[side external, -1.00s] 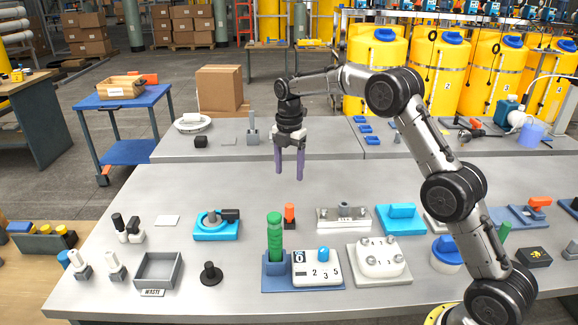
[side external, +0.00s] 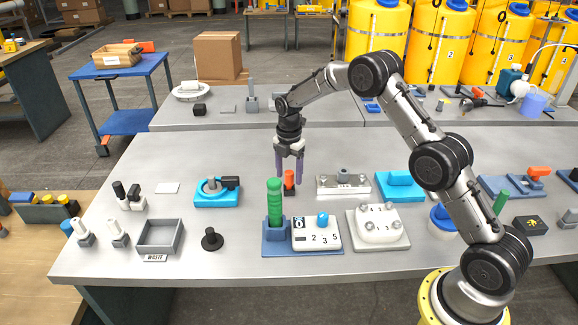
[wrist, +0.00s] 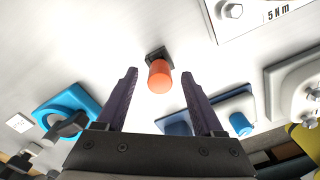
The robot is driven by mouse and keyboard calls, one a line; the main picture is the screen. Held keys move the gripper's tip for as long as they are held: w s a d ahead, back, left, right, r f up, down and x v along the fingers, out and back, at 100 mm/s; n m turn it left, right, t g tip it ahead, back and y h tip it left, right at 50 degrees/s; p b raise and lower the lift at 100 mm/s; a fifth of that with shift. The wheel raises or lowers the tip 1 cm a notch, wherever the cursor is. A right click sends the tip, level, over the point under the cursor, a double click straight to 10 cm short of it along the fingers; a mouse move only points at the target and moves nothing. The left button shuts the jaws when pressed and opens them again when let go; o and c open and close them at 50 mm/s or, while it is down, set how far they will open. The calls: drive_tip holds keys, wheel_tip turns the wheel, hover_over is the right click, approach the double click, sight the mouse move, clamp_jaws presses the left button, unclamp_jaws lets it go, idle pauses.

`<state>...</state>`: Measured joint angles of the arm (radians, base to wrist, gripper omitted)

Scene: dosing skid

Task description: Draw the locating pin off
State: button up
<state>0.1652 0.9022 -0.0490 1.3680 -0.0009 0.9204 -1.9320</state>
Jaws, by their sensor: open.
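The locating pin looks to be the orange-topped piece (side external: 289,178), standing upright in a small dark base on the bench. In the wrist view its orange cylinder (wrist: 159,77) lies ahead of the fingers, with the dark square base (wrist: 158,53) behind it. My gripper (side external: 289,172) is open, with its purple fingers pointing down just above and about the pin. In the wrist view the gripper (wrist: 159,75) has one finger on each side of the pin's line, with a gap on both sides. I see no contact. The pin's lower part is partly hidden in the side view.
A green cylinder (side external: 275,203) stands in a blue holder just in front of the pin, beside a numbered plate (side external: 318,238). A blue clamp fixture (side external: 217,192) is to the left. A metal plate with bolts (side external: 343,186) is close on the right.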

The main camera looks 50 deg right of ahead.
sight(289, 172)
clamp_jaws()
idle(0.4)
drive_tip(key=shift+r, duration=2.15)
